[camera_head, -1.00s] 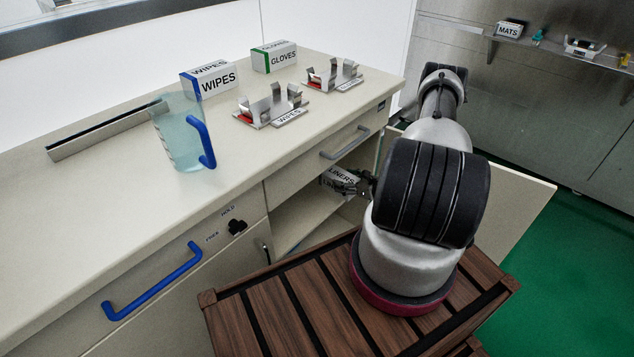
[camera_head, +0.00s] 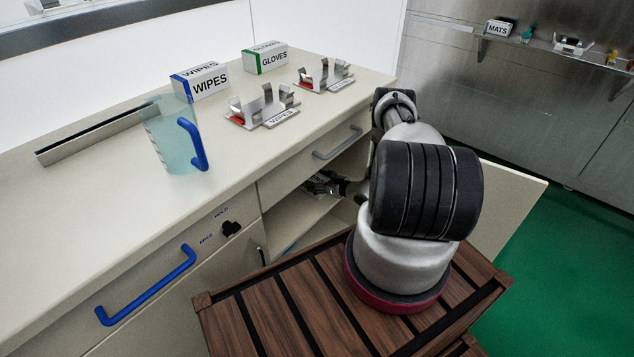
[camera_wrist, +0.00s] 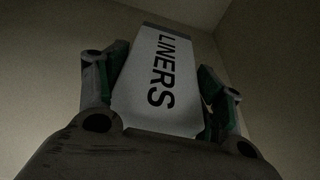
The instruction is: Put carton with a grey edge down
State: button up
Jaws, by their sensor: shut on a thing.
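The carton (camera_wrist: 160,85) is white with dark "LINERS" lettering and a grey edge at its far end in the wrist view. My gripper (camera_wrist: 158,75) is shut on it, one finger on each side. In the head view my gripper (camera_head: 338,187) is inside the open cabinet compartment under the counter, and the carton (camera_head: 318,182) shows only in part there. Whether the carton touches the shelf (camera_head: 300,222) cannot be told.
The cabinet door (camera_head: 512,205) stands open at the right. On the counter are a WIPES box (camera_head: 210,82), a GLOVES box (camera_head: 272,60), metal holders (camera_head: 262,106) and a clear container with a blue handle (camera_head: 193,143). A blue drawer handle (camera_head: 147,287) sticks out in front.

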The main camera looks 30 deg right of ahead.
jog(key=shift+w+f, duration=0.1)
jog(key=shift+f, duration=0.05)
jog(key=o, duration=1.4)
jog(key=shift+o, duration=0.2)
jog(key=v, duration=1.2)
jog(key=shift+d, duration=0.1)
